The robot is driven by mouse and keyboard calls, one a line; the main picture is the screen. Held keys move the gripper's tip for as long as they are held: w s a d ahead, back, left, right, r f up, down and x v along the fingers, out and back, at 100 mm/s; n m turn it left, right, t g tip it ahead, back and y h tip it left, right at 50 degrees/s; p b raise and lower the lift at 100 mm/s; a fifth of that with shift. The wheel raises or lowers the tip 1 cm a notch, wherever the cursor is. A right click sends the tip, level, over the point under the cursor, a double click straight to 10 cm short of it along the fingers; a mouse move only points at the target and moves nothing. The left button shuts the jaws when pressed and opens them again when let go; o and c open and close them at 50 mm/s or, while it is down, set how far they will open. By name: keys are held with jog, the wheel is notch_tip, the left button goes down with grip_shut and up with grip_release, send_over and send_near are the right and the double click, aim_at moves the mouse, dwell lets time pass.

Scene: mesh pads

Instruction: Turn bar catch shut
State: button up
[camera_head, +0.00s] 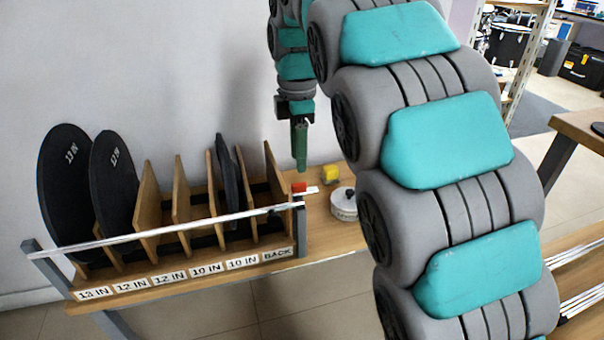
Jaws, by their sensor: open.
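A white bar (170,229) runs across the front of a wooden pad rack, from the left post to the right post. At its right end, near the top of the right post, is a small red piece (299,187) with a short white strip beside it. It looks like the catch, but it is too small to tell how it is turned. My gripper (300,166) points down just above and behind the red piece, seemingly apart from it. It is open, with its green fingers seen nearly edge-on and nothing visible between them.
The rack (180,272) has wooden dividers and labelled slots. Two big black pads (65,185) stand at left, and a narrower one (227,170) stands near the right. A yellow block (330,174) and a round white tin (344,205) lie right of the rack.

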aim_at(299, 183)
jog(key=shift+f, duration=3.3)
jog(key=shift+c, duration=0.2)
grip_shut()
